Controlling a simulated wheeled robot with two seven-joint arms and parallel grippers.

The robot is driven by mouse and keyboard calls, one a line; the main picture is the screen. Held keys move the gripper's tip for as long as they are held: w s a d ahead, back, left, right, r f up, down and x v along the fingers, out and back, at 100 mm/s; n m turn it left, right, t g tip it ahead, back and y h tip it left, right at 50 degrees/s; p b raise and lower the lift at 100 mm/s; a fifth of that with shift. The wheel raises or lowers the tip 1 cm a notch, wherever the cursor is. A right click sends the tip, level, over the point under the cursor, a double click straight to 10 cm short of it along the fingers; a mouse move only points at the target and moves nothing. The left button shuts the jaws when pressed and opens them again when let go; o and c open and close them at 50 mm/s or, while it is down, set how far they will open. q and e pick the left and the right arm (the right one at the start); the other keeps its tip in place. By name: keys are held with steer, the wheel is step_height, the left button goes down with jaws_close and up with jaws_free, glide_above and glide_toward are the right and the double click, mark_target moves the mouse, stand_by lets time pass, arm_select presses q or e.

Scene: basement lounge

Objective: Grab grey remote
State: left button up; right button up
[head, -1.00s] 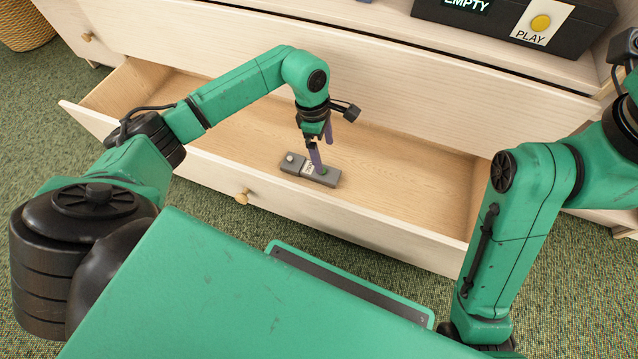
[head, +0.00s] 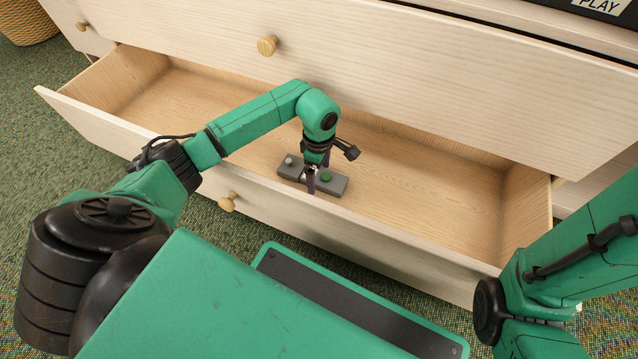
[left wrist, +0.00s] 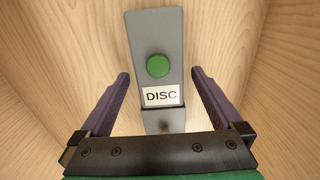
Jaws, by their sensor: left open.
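The grey remote (head: 333,184) lies flat on the floor of the open drawer, near its front wall. It has a green button and a pale knob; in the left wrist view the remote (left wrist: 155,38) shows the green button and a white label reading DISC. My left gripper (head: 311,183) points down over the remote's middle. In the left wrist view my left gripper (left wrist: 160,84) is open, with one purple finger on each side of the remote and gaps between. The gripper's body hides part of the remote's near end. My right gripper is out of view.
The open drawer (head: 420,185) is otherwise empty, with free floor to the right of the remote. Its front wall (head: 385,247) stands between my base and the remote. The closed drawer front above, with a wooden knob (head: 267,46), is close behind my left arm.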

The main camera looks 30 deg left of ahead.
arm_select(q)
steer(key=shift+r, duration=0.2)
steer(key=c, duration=1.6)
